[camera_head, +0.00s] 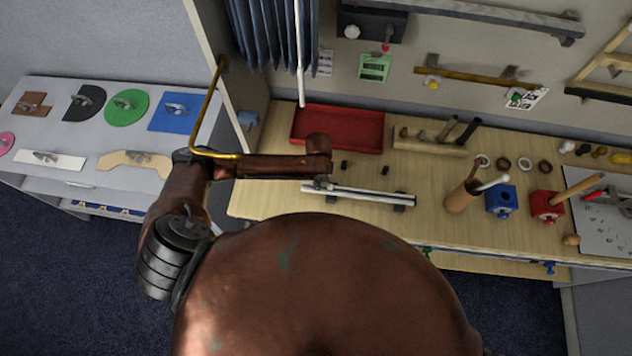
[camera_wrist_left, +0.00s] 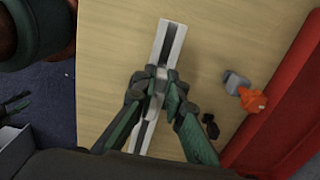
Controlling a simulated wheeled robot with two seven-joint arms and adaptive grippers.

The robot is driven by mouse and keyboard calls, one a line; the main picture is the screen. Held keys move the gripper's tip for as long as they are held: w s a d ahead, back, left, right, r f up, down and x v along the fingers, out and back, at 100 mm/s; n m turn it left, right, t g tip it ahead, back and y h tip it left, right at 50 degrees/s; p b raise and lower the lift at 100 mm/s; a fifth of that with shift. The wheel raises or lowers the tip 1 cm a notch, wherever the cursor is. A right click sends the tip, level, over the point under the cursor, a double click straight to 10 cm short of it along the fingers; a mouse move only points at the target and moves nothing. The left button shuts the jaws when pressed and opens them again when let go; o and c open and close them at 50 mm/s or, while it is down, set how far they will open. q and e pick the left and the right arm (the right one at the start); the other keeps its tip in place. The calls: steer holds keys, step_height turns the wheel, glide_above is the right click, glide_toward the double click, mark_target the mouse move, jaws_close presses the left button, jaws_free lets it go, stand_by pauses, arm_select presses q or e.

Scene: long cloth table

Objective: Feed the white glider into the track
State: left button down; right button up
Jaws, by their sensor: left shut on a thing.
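The white track (camera_head: 365,194) lies along the front of the wooden table on dark supports. In the left wrist view the track (camera_wrist_left: 172,42) shows as a white rail with a dark slot, running under my fingers. My left gripper (camera_head: 320,184) is at the left end of the track in the head view. In the wrist view its green fingers (camera_wrist_left: 158,84) are closed over the rail around a small pale piece, the white glider (camera_wrist_left: 158,73). The fingers hide most of the glider, so I cannot tell whether it sits in the slot. My right gripper is not in view.
A red tray (camera_head: 337,129) stands behind the track. In the wrist view an orange and grey object (camera_wrist_left: 246,94) and small black pieces (camera_wrist_left: 210,126) lie between track and tray.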

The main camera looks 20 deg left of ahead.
arm_select(q)
steer(key=shift+d, duration=0.15)
steer(key=c, duration=1.9)
jaws_free()
step_height(320, 180, up, 8)
steer(key=shift+f, duration=0.25)
